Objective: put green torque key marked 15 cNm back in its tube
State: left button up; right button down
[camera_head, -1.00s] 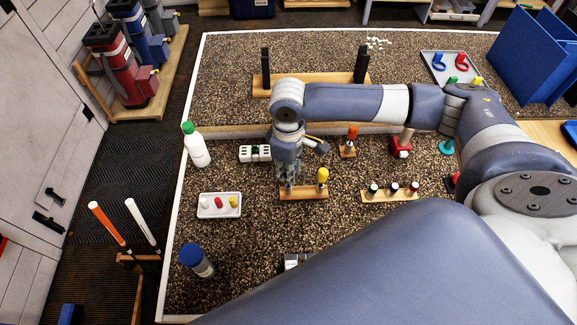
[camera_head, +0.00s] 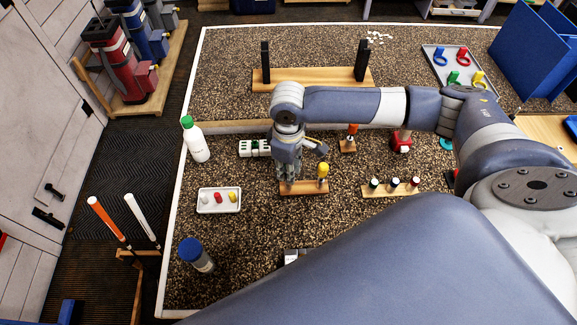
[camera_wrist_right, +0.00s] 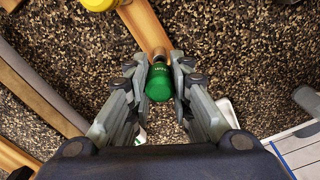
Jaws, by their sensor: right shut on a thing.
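The green torque key (camera_wrist_right: 160,82) is between the two fingertips of my right gripper (camera_wrist_right: 159,78) in the right wrist view, and the gripper is shut on it. The small lettering on the key cannot be read clearly. A brass-coloured tube end (camera_wrist_right: 159,55) shows just beyond the key at the wooden block (camera_wrist_right: 143,22); whether the key is inside it I cannot tell. In the head view, my right gripper (camera_head: 289,172) points down at the left end of this wooden block (camera_head: 310,190) and hides the green key. A yellow key (camera_head: 322,169) stands at its right end. My left gripper is out of view.
A white tray (camera_head: 219,209) with small coloured parts lies to the left.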

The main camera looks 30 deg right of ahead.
jog(key=shift+f, duration=0.15)
jog(key=c, duration=1.4)
grip_release()
jog(key=shift+o, duration=0.2)
notch_tip(320, 180, up, 12)
